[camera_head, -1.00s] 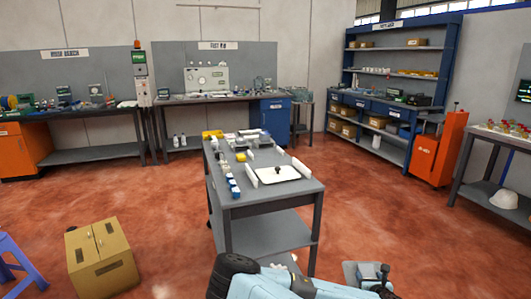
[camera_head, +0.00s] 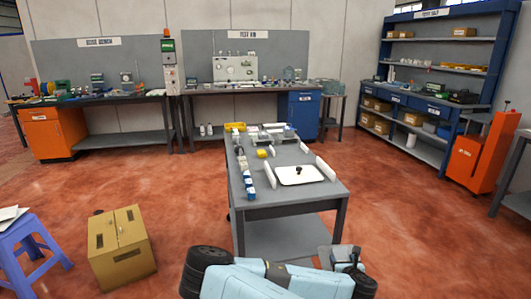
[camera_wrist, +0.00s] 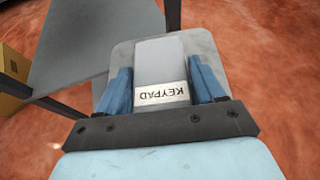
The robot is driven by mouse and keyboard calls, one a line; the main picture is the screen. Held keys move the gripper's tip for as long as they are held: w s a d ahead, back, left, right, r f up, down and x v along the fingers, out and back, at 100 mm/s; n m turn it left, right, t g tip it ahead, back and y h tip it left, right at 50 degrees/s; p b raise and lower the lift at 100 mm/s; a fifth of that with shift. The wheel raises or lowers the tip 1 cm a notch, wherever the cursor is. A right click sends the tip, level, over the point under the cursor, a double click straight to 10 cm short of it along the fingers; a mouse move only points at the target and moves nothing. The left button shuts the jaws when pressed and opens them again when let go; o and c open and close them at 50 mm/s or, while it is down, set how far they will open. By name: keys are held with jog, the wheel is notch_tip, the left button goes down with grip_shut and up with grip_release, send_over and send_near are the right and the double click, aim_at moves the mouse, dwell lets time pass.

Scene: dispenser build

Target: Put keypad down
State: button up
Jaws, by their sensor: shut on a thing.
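The keypad (camera_wrist: 160,65) is a pale grey block with a white label reading KEYPAD, upside down in the wrist view. My gripper (camera_wrist: 165,85) is shut on it, with a blue finger on each side. A light grey, round-cornered plate shows around the keypad; I cannot tell if it is part of it. In the head view my gripper (camera_head: 342,262) is low at the bottom right of centre, before the near end of the grey cart table (camera_head: 290,203). The held keypad is too small to make out there.
The cart table carries a white tray (camera_head: 299,175) with a dark knob, white upright strips, and several small parts along its left side. A cardboard box (camera_head: 120,247) and a purple stool (camera_head: 30,245) stand on the floor at left.

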jog(key=shift+w+d, duration=0.1)
jog(key=shift+d, duration=0.4)
jog(key=shift+d+f, duration=0.15)
jog(key=shift+d, duration=0.05)
jog(key=shift+a, duration=0.1)
